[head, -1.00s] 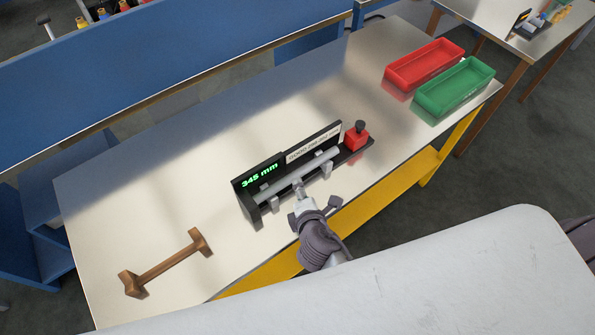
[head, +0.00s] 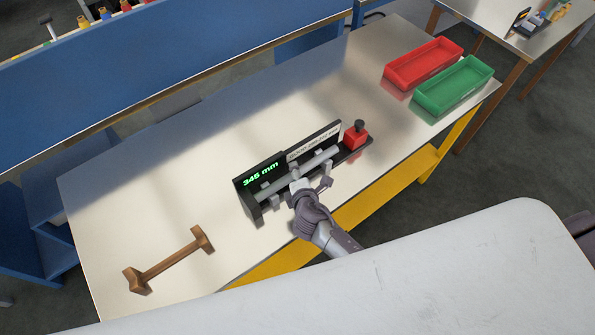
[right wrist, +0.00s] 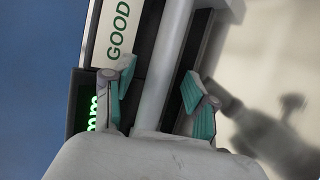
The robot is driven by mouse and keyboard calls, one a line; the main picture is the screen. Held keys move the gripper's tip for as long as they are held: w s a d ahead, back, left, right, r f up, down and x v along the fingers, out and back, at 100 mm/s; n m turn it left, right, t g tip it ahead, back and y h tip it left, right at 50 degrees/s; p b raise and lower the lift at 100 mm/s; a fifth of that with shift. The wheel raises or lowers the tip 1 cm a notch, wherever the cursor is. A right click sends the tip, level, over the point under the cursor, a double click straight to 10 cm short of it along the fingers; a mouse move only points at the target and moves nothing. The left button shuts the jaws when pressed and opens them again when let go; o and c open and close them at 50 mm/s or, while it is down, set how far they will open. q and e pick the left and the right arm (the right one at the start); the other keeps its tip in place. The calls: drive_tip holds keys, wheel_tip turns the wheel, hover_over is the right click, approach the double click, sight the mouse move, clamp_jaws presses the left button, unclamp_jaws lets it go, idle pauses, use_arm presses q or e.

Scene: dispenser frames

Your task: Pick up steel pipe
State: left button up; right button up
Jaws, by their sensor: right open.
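The steel pipe (head: 323,157) is a grey rod lying on the supports of a black measuring fixture (head: 243,191) on the table. The fixture's display reads 345 mm in green. My right gripper (head: 308,178) is at the middle of the pipe, on its near side. In the right wrist view the pipe (right wrist: 166,62) runs between the two teal-padded fingers of the open gripper (right wrist: 160,92). The fingers stand apart on either side of it, with a gap visible at each side. Part of the pipe is hidden by the gripper. My left gripper is not in view.
A red block with a dark knob (head: 355,135) stands at the fixture's right end. A red tray (head: 405,80) and a green tray (head: 440,107) sit at the table's far right. A brown wooden stand (head: 170,262) is at the lower left.

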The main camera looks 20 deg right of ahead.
clamp_jaws()
drive_tip(key=shift+r, duration=0.1)
